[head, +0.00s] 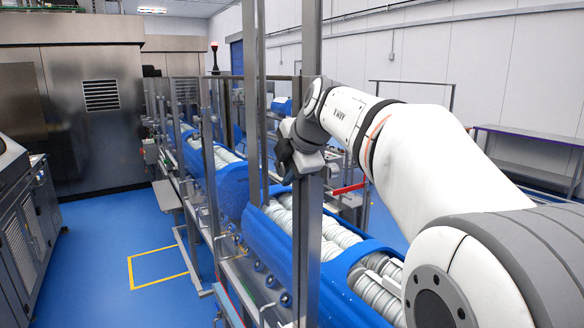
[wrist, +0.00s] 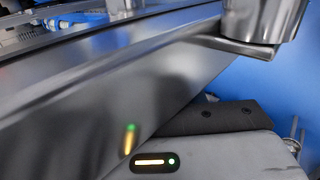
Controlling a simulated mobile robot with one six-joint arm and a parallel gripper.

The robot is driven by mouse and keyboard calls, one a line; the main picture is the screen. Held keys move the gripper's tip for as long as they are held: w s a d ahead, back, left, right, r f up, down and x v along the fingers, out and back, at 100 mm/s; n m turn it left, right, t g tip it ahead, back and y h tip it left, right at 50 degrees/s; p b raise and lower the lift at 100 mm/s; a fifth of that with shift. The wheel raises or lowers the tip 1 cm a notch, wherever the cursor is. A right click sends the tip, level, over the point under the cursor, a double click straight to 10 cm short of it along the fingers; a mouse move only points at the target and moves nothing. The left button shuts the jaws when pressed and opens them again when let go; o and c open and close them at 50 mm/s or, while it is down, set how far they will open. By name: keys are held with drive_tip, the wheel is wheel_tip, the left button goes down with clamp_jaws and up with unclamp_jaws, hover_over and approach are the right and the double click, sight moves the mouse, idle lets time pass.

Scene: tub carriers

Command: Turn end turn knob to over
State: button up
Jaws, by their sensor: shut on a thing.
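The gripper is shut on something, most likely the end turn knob. The knob itself, its position and the fingertip contact are hidden in both views.
Blue tub carriers (head: 233,187) with rows of pale rolls run along the line under the gripper. Steel posts and rails stand close around my arm. A steel cylinder with a bracket (wrist: 262,20) is near at upper right in the wrist view. Blue floor (head: 95,235) is clear at left.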

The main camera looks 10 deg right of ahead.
drive_tip(key=shift+a+r, duration=0.1)
drive_tip(key=shift+r, duration=0.2)
drive_tip(key=o, duration=0.6)
drive_tip(key=shift+o, duration=1.3)
drive_tip(key=shift+w+a+f, duration=0.1)
drive_tip(key=shift+w+a, duration=0.05)
drive_tip(key=shift+a, duration=0.1)
drive_tip(key=shift+o, duration=0.7)
drive_tip(key=shift+d, duration=0.15)
drive_tip(key=shift+f, duration=0.1)
drive_tip(key=b+v, duration=0.1)
drive_tip(key=v, duration=0.7)
